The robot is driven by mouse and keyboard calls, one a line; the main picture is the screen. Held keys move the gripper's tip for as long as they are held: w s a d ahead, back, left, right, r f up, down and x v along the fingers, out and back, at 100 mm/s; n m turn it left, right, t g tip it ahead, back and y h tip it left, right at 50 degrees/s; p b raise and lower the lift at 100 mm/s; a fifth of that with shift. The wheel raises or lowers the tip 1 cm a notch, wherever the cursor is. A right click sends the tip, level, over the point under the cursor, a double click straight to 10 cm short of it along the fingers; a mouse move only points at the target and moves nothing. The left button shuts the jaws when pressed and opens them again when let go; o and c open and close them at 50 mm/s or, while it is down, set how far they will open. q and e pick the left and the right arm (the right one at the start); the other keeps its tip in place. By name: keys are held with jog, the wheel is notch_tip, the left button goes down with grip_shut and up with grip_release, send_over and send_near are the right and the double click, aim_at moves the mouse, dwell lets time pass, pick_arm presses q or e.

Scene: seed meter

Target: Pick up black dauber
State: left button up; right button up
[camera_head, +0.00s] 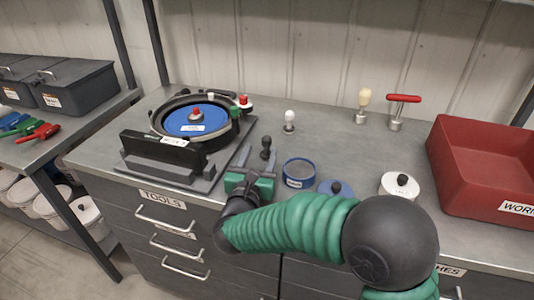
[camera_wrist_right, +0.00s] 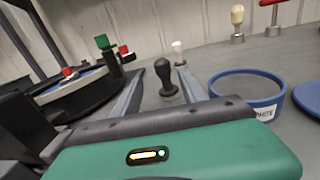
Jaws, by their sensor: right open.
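The black dauber (camera_head: 266,146) stands upright on the grey bench, right of the seed meter. It also shows in the right wrist view (camera_wrist_right: 165,78), between the two fingers. My right gripper (camera_head: 257,157) is open, with its fingers pointing at the dauber from the front. The fingertips (camera_wrist_right: 157,78) lie to either side of the dauber in the wrist view; I cannot tell how deep it sits between them. The gripper holds nothing. My left gripper is not in view.
The seed meter (camera_head: 150,152) with its blue disc stands close on the left. A blue-rimmed tin (camera_head: 299,173) is just right of the gripper. A white-knobbed dauber (camera_head: 289,121) stands behind. A white lidded pot (camera_head: 399,187) and a red bin (camera_head: 480,165) are further right.

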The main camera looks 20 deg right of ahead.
aim_at(265, 146)
jog(key=x, duration=0.5)
jog(key=shift+w+d, duration=0.15)
jog(key=shift+d, duration=0.4)
jog(key=shift+r, duration=0.15)
jog(key=shift+c, duration=0.9)
jog(key=shift+a, duration=0.1)
grip_shut()
